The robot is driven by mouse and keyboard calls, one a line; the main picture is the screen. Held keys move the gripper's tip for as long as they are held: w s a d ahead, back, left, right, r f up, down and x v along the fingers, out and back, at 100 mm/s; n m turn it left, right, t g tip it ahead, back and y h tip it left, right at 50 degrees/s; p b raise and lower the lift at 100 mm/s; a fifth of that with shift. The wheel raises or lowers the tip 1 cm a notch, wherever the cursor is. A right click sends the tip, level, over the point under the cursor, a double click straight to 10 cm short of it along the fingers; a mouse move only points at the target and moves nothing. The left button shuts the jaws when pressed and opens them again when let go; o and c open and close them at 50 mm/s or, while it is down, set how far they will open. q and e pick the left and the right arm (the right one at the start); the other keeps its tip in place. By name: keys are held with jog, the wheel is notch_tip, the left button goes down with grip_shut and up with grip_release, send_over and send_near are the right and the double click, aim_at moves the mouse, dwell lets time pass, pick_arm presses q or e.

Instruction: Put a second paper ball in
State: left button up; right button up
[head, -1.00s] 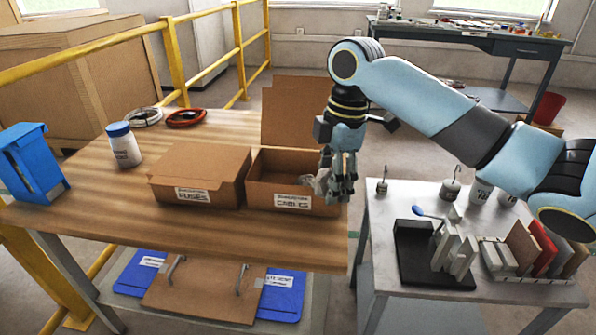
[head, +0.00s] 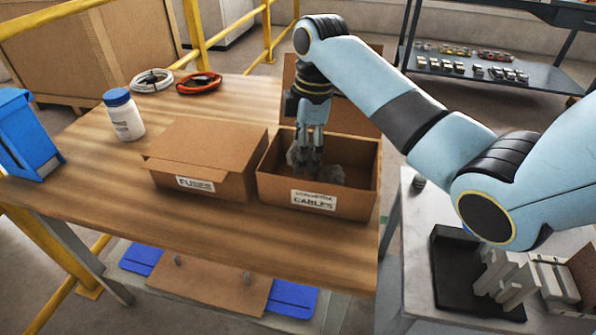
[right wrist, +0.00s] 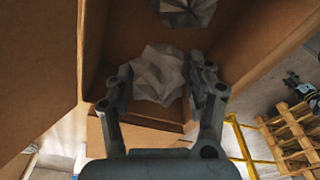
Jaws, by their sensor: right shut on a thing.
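My right gripper (head: 308,166) reaches down into the open cardboard box labelled CABLES (head: 275,187). It is shut on a crumpled grey paper ball (head: 293,157), which is mostly hidden behind the fingers in the head view. In the right wrist view the held paper ball (right wrist: 158,74) sits between the two fingers (right wrist: 160,90). Another paper ball (head: 333,174) lies inside the box, to the right of the gripper; it also shows at the top of the right wrist view (right wrist: 187,10). My left gripper is not in view.
A closed cardboard box labelled FUSES (head: 208,150) stands directly left of the open box. A white bottle with a blue lid (head: 124,115), cable coils (head: 199,83) and a blue holder (head: 27,135) are farther left. The wooden table (head: 150,215) is clear in front.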

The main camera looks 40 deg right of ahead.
jog(key=shift+w+a+f, duration=0.4)
jog(key=shift+a+f, duration=0.05)
notch_tip(320, 180, down, 4)
jog(key=shift+b, duration=0.6)
jog(key=shift+r, duration=0.1)
jog(key=o, duration=0.8)
jog(key=shift+c, duration=0.2)
jog(key=r+p, duration=0.1)
jog(key=r, duration=0.3)
jog(key=d+r+p, duration=0.1)
jog(key=r, duration=0.7)
jog(key=shift+s+d+p, duration=0.15)
jog(key=shift+s+p, duration=0.15)
jog(key=shift+p, duration=0.1)
